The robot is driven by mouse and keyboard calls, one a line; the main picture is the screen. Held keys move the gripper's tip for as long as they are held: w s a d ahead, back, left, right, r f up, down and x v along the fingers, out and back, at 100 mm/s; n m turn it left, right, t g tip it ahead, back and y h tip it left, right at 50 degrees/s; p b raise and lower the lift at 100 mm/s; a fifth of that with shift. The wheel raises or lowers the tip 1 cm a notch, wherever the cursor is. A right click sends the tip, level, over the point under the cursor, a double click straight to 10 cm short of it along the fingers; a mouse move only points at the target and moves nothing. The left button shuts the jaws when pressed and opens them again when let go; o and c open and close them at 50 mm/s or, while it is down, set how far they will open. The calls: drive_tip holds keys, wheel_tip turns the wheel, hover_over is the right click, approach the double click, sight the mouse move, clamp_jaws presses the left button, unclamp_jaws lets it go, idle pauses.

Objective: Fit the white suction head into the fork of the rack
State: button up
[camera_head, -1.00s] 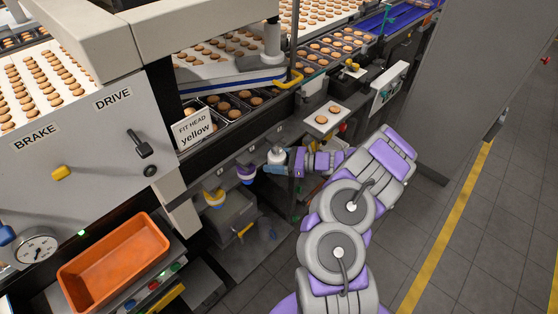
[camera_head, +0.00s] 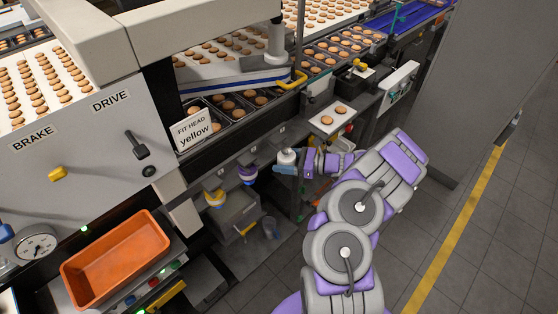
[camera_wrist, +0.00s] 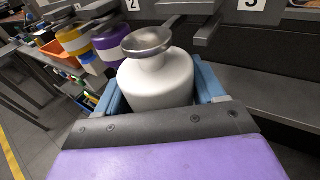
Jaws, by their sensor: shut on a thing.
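The white suction head (camera_head: 287,157) is a rounded white body with a narrow neck and a grey metal disc on top. My gripper (camera_head: 286,168) is shut on it, and the blue fingers flank its body in the wrist view (camera_wrist: 158,82). It looks roughly upright. The rack (camera_wrist: 285,88) is a dark grey rail with number plates 2 and 3. A dark fork (camera_wrist: 185,8) is partly in view just behind and above the disc. The disc looks apart from it, but the exact gap cannot be told.
A yellow head (camera_head: 214,197) and a purple head (camera_head: 247,174) hang on the rack, left of the white one. A sign (camera_head: 193,129) reads "FIT HEAD yellow". An orange bin (camera_head: 118,262) stands at lower left. A plate with two biscuits (camera_head: 325,124) is above my gripper.

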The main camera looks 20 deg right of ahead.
sight(291, 156)
drive_tip(key=shift+d, duration=0.8)
drive_tip(key=shift+w+f, duration=0.1)
drive_tip(key=shift+d, duration=0.1)
drive_tip(key=shift+w+a, duration=0.2)
drive_tip(key=shift+a, duration=0.75)
drive_tip(key=shift+w+d+f, duration=0.1)
drive_tip(key=shift+d, duration=0.8)
drive_tip(key=shift+w+d+f, duration=0.1)
drive_tip(key=shift+d, duration=0.75)
drive_tip(key=shift+a+r, duration=0.15)
drive_tip(key=shift+a, duration=0.7)
drive_tip(key=shift+d, duration=0.8)
drive_tip(key=shift+s+a+r, duration=0.1)
drive_tip(key=shift+s+a, duration=0.05)
drive_tip(key=shift+a, duration=1.05)
drive_tip(key=shift+s+d, duration=0.1)
drive_tip(key=shift+d, duration=0.1)
